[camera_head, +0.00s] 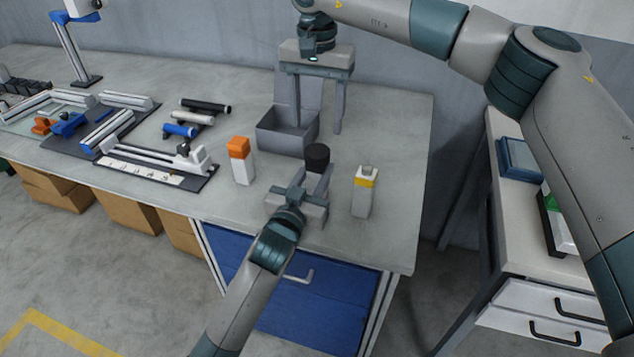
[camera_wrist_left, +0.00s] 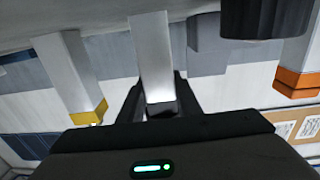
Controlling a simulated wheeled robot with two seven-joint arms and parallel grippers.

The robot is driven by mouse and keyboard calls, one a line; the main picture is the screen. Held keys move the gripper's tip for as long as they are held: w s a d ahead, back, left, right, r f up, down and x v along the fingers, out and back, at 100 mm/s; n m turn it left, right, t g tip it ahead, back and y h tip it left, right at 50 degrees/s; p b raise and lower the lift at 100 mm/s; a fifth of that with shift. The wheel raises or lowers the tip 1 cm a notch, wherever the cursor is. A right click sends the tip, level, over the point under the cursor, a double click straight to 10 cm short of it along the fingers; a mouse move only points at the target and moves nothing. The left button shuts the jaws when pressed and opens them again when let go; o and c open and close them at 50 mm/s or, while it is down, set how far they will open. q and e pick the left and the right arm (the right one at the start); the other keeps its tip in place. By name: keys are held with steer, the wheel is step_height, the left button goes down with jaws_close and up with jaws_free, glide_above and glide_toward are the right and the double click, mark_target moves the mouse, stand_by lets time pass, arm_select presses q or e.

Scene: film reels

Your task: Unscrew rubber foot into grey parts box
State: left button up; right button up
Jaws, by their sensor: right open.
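The black rubber foot (camera_head: 317,157) stands on top of a grey part just beyond my left gripper (camera_head: 302,188), and a black cylinder (camera_wrist_left: 262,16) fills the upper right of the left wrist view. A pale upright bar (camera_wrist_left: 152,55) lies between the dark parts of my left gripper there; I cannot tell whether it is a finger or a held part. The left jaws' opening is unclear. The grey parts box (camera_head: 282,142), open at the top, sits behind the foot. My right gripper (camera_head: 318,98) is open, pointing down, with its fingers over the box and its right side.
An orange-topped white block (camera_head: 241,162) stands left of my left gripper, and a yellow-topped one (camera_head: 363,190) stands right. Rails and tubes (camera_head: 182,130) cover the table's left part. The table's right end is clear. A side bench (camera_head: 490,200) stands at the right.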

arm_select(q)
jaws_close()
arm_select(e)
steer(key=shift+m, duration=0.3)
